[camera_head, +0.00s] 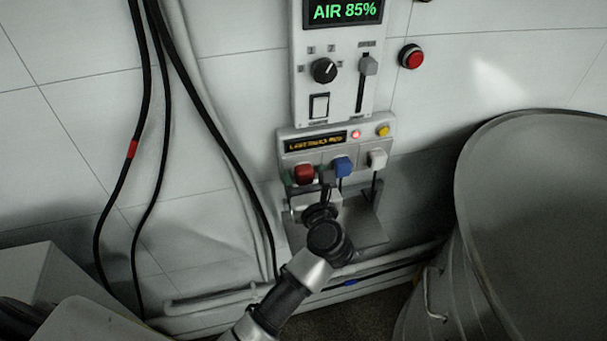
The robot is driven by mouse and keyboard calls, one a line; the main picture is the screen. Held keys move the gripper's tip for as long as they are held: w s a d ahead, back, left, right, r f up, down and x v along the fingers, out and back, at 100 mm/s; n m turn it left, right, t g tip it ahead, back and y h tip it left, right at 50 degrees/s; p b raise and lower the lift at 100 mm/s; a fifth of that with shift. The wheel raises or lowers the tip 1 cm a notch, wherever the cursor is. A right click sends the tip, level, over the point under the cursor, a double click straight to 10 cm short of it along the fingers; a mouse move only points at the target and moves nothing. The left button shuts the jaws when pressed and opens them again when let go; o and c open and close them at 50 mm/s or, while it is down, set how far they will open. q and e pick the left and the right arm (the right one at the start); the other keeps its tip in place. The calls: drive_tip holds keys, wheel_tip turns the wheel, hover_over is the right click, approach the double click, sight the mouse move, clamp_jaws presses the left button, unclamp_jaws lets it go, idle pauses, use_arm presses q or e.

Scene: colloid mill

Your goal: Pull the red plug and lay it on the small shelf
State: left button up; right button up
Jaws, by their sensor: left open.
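The red plug (304,173) sits in the left socket of the grey socket panel (300,146). A blue plug (342,165) and a white plug (377,158) sit to its right, with dark cords hanging down. The small grey shelf (372,229) is below the plugs, partly hidden by my arm. My left gripper (307,182) is open at the red plug, with its fingers on either side of it. I cannot tell whether they touch it. My right gripper is not in view.
A control box (336,68) with a knob and slider is above the panel, with a red button (411,56) to its right. Black cables (163,110) hang at the left. A large metal vessel (540,220) fills the right. Pipes (215,300) run along the wall below.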

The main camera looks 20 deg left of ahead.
sight(306, 180)
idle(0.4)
use_arm(q)
drive_tip(key=shift+c, duration=0.3)
drive_tip(key=c, duration=1.2)
drive_tip(key=shift+b+v, duration=0.4)
drive_tip(key=shift+v, duration=2.6)
